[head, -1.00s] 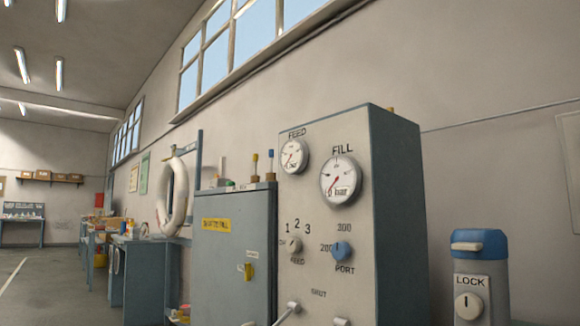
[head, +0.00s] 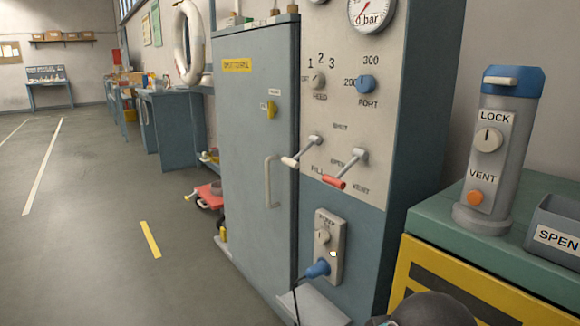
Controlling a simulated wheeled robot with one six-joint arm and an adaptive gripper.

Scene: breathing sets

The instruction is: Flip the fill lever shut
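In the head view, the fill lever (head: 302,153) sits on the pale panel of the grey cabinet, above the word FILL. It has a grey shaft and a white grip, and it slants down to the left from its pivot. Beside it on the right is a vent lever (head: 346,169) with a red grip, also slanting down to the left. The word SHUT (head: 340,126) is printed above the levers and OPEN (head: 338,163) between them.
A tall cabinet door with a handle (head: 270,181) is left of the panel. A blue plug (head: 318,269) with a cable is below. At right, a green-topped bench (head: 425,215) carries a LOCK/VENT cylinder (head: 494,150) and a grey bin (head: 556,225). Open floor (head: 90,250) lies left.

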